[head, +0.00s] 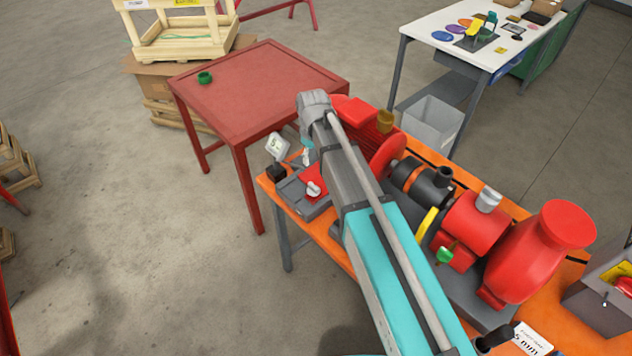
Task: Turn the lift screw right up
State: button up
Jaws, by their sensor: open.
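The pump skid stands on an orange bench (535,308). It has a red pump body (545,245), a black coupling section (432,185) and a red motor (352,110) at its far end. I cannot pick out the lift screw for certain; it may be hidden behind my arm, which crosses the skid. My gripper (307,155) shows only in a small part below the arm's far end, over the far left of the bench. It is open, and I see nothing held in it.
A grey box with a red top and white knob (313,188) sits at the bench's left end, near a white-faced gauge (277,146). A grey bin (430,122) stands behind.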

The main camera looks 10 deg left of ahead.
aim_at(314, 185)
jog(key=shift+f, duration=0.15)
notch_tip(314, 185, down, 14)
jog(key=b, duration=1.3)
jog(key=shift+s+r+b, duration=0.1)
jog(key=shift+r+b, duration=0.15)
jog(key=shift+b, duration=0.15)
dwell(0.4)
grip_shut()
jog(key=shift+d, duration=0.2)
jog(key=shift+a, duration=0.1)
